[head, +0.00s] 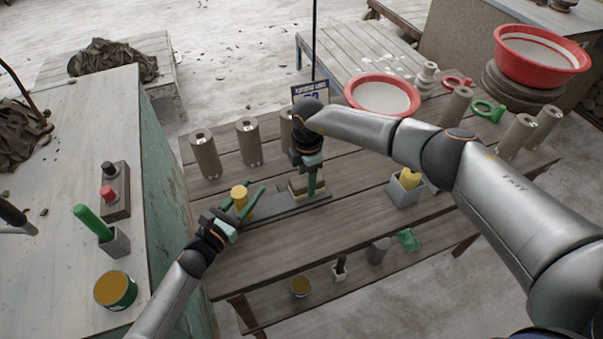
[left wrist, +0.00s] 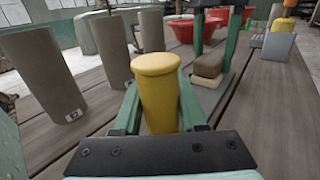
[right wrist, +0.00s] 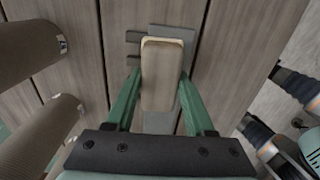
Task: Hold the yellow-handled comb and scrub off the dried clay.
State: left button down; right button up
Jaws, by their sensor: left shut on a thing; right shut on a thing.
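The comb's yellow handle (head: 240,200) stands upright between the fingers of my left gripper (head: 249,203), which is shut on it. The left wrist view shows this handle (left wrist: 158,92) up close. A flat grey comb plate (head: 282,205) stretches right from the handle, low over the plank table. My right gripper (head: 308,183) is shut on a tan block-shaped brush (right wrist: 158,75), held over the plate. It also shows in the left wrist view (left wrist: 208,70). I cannot make out the dried clay.
Several grey-brown clay cylinders (head: 204,155) stand along the table's far side. A grey holder with a yellow item (head: 405,188) is to the right. Red basins (head: 383,95) stand behind. A pale bench (head: 60,240) with a green-handled tool is left.

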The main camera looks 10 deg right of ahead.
jog(key=s, duration=0.4)
jog(key=shift+s+d+f, duration=0.1)
jog(key=shift+d, duration=0.2)
jog(key=shift+s+d, duration=0.1)
jog(key=shift+d, duration=0.95)
jog(key=shift+w+a, duration=0.15)
jog(key=shift+w, duration=1.05)
jog(key=shift+w+a, duration=0.2)
jog(key=shift+w, duration=1.05)
jog(key=shift+w+a, duration=0.15)
jog(key=shift+w, duration=1.05)
notch_tip(320, 180, up, 8)
jog(key=shift+r, duration=0.2)
jog(key=shift+s, duration=0.1)
pick_arm(q)
jog(key=shift+c, duration=1.9)
grip_release()
